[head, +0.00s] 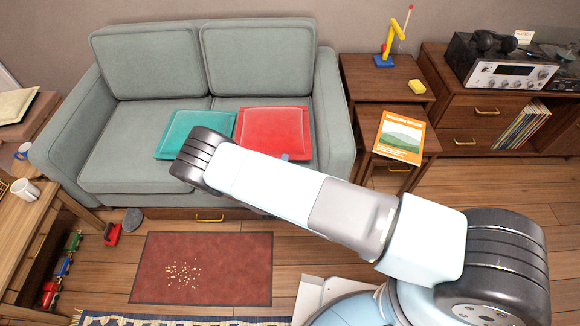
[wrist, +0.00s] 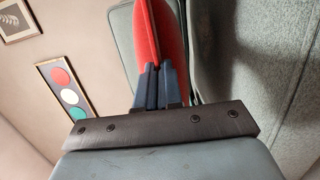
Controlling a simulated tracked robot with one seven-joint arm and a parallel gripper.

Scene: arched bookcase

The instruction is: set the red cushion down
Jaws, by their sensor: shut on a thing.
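The red cushion (head: 275,130) is at the right seat of the grey-green sofa (head: 150,60), beside the teal cushion (head: 193,132). In the head view it appears to lie on or just over the seat; its lower edge is partly hidden by my arm, so I cannot tell if it touches. In the wrist view my gripper (wrist: 158,84) is shut on an edge of the red cushion (wrist: 160,35), which is seen edge-on between the dark fingers. In the head view the gripper is mostly hidden behind my arm.
A red mat (head: 205,255) with crumbs lies on the floor before the sofa.

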